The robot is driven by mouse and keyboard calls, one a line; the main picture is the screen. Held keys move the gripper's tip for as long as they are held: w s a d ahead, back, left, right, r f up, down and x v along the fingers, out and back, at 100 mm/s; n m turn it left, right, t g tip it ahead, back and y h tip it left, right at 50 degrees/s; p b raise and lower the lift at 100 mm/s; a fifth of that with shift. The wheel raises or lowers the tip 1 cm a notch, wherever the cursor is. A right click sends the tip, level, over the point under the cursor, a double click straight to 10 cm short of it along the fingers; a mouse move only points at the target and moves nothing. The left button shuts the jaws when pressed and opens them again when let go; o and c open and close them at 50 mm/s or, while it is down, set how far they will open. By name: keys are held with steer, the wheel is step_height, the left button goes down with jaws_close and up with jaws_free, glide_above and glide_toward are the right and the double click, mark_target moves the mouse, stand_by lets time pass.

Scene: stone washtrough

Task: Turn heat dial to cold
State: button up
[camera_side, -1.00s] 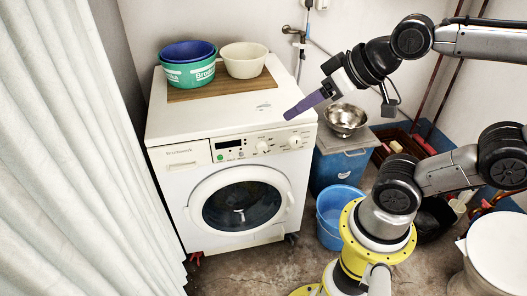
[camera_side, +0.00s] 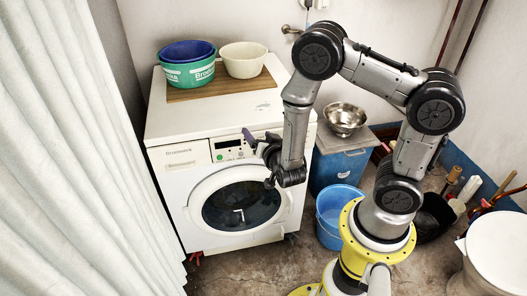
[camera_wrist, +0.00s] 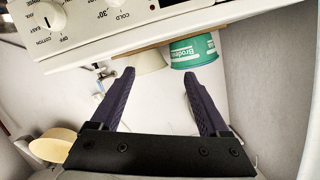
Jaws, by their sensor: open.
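The heat dial (camera_wrist: 112,3), marked "COLD" and "30°", is mostly cut off by the top edge of the wrist view. Its pointer setting cannot be read. It sits on the white washing machine (camera_side: 180,180), whose front panel carries it; in the side view my arm hides the panel's dials. My gripper (camera_wrist: 158,75) has two purple fingers, spread apart with nothing between them. In the side view my gripper (camera_side: 250,138) is close to the control panel, beside the display. I see no contact with the dial in the wrist view.
A second dial (camera_wrist: 46,17), marked "COTTON" and "EASY", is beside the heat dial. A green basin (camera_side: 186,73) and a cream basin (camera_side: 245,60) stand on a wooden board on the machine. A blue bucket (camera_side: 335,205) and metal bowl (camera_side: 345,118) are to the right.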

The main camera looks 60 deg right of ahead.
steer(key=s+f+n+g, duration=0.2)
steer(key=s+f, duration=0.4)
steer(key=f, duration=0.3)
steer(key=x, duration=1.4)
steer(key=shift+a+f+y, duration=0.2)
steer(key=shift+a+y, duration=0.05)
steer(key=shift+y, duration=0.05)
steer(key=shift+w, duration=0.1)
jaws_close()
